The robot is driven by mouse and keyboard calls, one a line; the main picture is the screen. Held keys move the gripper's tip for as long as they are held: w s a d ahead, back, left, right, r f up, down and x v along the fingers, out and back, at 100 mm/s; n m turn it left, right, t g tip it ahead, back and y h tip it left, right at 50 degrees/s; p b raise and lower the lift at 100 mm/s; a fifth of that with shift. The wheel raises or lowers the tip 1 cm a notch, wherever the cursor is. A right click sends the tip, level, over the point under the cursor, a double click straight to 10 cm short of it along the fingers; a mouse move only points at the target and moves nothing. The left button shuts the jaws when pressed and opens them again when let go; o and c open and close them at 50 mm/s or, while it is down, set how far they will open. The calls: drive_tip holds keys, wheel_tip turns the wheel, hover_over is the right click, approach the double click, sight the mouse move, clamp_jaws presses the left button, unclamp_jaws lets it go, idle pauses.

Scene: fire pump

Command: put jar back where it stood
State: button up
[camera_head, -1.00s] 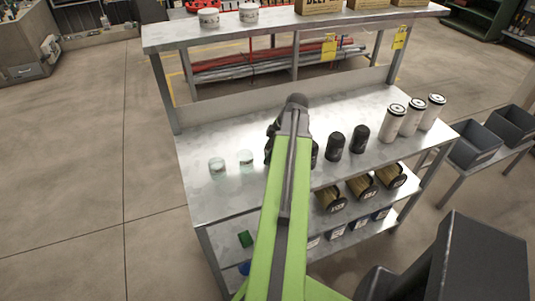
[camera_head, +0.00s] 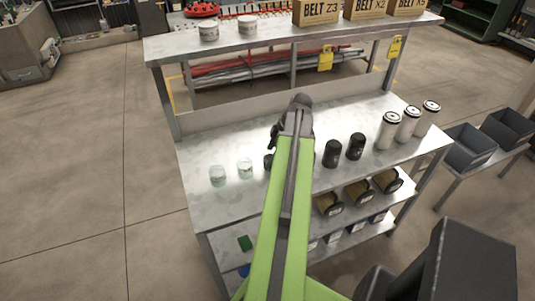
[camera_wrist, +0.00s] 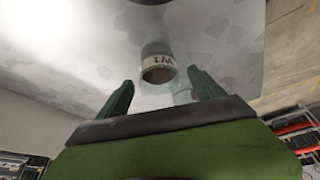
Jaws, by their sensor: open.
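Two clear glass jars, the left jar (camera_head: 217,176) and the right jar (camera_head: 245,169), stand side by side on the metal bench top, left of my arm. In the wrist view, a glass jar with a pale label band (camera_wrist: 158,65) shows beyond and between my fingertips. Part of a second glassy object (camera_wrist: 182,91) shows near the right finger. My gripper (camera_wrist: 163,90) is open, with its two green fingers spread and nothing clamped between them. In the head view my arm hides most of the gripper. I cannot tell which jar is the labelled one.
Black canisters (camera_head: 332,153) and white canisters (camera_head: 389,130) stand right of my arm on the bench (camera_head: 200,150). Grey bins (camera_head: 468,147) stand right. The bench's left end is clear.

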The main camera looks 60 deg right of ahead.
drive_tip(key=p+v, duration=1)
drive_tip(key=v, duration=0.3)
drive_tip(key=shift+w, duration=0.15)
